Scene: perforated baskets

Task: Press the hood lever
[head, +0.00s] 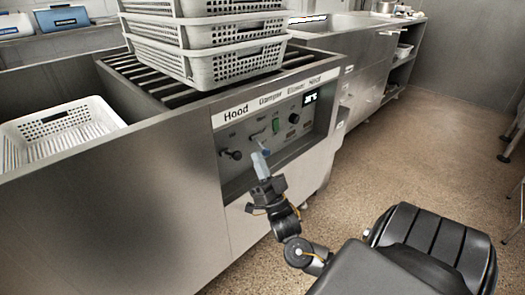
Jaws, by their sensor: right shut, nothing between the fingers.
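The control panel (283,125) is on the front of the steel counter. The word "Hood" is at its upper left. Below that word a dark lever with a black knob (234,154) sticks out of the panel. My right gripper (259,158) is shut and empty. Its pale fingers point up toward the panel, a little to the right of the hood lever and below the "Damper" label. They appear apart from the hood lever in this view; whether they touch the panel or the control behind them I cannot tell. My left gripper is not in view.
White perforated baskets (207,55) are stacked on the slatted counter top (140,72). Another white basket (62,132) sits in the recess at left. Open floor (405,150) lies to the right.

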